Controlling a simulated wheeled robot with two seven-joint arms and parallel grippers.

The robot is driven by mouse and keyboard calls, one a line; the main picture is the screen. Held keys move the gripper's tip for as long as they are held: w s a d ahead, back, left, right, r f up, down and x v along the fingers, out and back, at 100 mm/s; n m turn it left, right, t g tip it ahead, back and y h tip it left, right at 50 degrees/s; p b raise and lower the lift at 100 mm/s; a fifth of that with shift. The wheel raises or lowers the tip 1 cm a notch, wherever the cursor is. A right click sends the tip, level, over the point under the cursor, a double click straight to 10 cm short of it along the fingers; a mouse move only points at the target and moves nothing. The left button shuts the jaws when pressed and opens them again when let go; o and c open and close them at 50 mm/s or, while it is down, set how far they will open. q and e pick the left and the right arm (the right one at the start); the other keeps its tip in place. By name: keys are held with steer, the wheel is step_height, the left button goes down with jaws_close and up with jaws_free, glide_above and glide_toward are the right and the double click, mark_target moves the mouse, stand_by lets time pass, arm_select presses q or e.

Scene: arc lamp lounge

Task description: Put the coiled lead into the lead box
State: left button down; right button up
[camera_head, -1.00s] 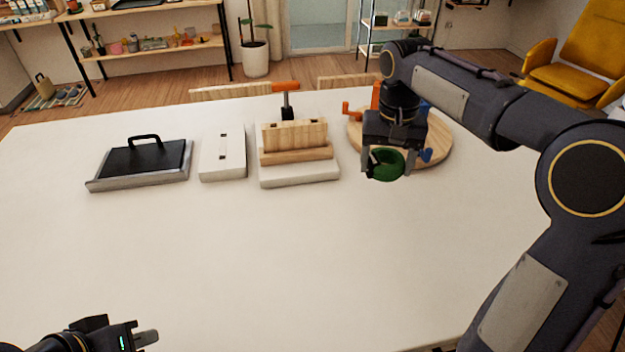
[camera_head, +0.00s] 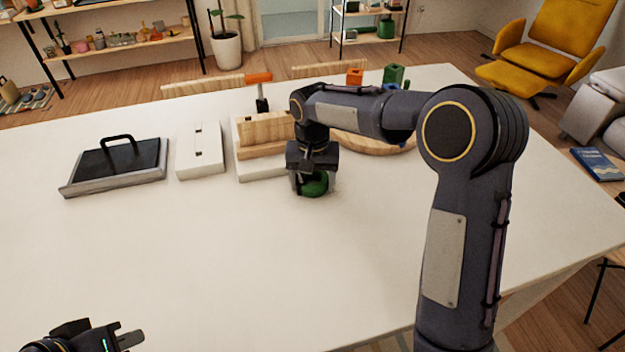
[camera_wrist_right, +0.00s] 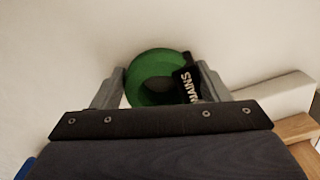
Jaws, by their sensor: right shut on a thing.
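The coiled lead is a green ring (camera_head: 314,187) held in my right gripper (camera_head: 311,184), above or near the white table. In the right wrist view the green coil (camera_wrist_right: 142,68), with a black piece lettered "MAINS" (camera_wrist_right: 187,84), sits between the two fingers of the right gripper (camera_wrist_right: 160,88). I cannot tell for sure which thing is the lead box; a grey tray-like box with a black top and handle (camera_head: 120,158) stands at the left of the table. My left gripper (camera_head: 105,338) is at the bottom left, away from everything, partly cut off.
A white box with dark marks (camera_head: 201,152) stands beside the grey one. A wooden block (camera_head: 262,133) on a white base, with an orange-handled tool (camera_head: 259,80), stands behind the right gripper. A round wooden board (camera_head: 385,146) lies behind my right arm. The table front (camera_head: 220,255) is clear.

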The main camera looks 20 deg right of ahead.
steer(key=o, duration=1.1)
steer(key=shift+f, duration=0.1)
